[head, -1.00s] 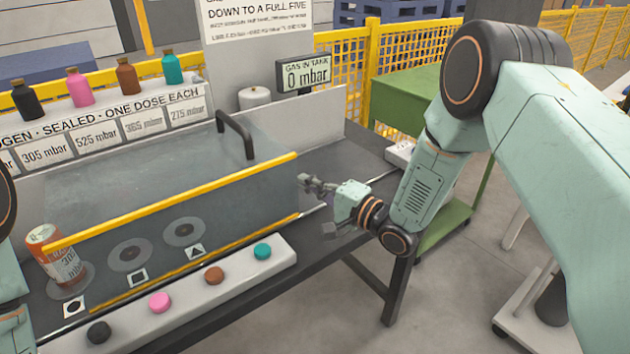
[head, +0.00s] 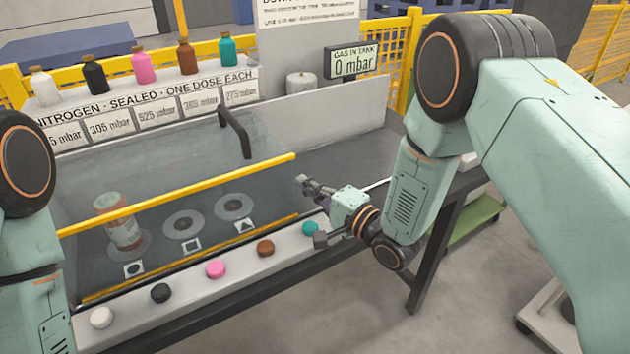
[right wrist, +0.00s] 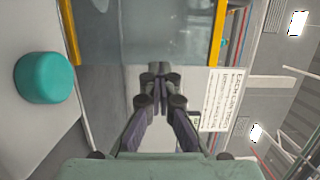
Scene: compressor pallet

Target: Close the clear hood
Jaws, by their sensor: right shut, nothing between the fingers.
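The clear hood (head: 268,195) sits over the bench, with yellow strips along the top and bottom of its front and a black handle (head: 236,135) on top. It also shows in the right wrist view (right wrist: 148,35). My right gripper (head: 304,183) is shut and empty at the hood's right end. Its fingertips (right wrist: 160,72) lie close to the panel edge; I cannot tell whether they touch. My left arm shows at the left edge, its gripper out of view.
A row of coloured caps, with a teal cap (head: 311,229) near my right gripper, lies on the front ledge. Several small bottles stand on the rear shelf (head: 150,100). A gauge (head: 352,63) reads 0 mbar. Bare bench (head: 335,160) lies right of the hood.

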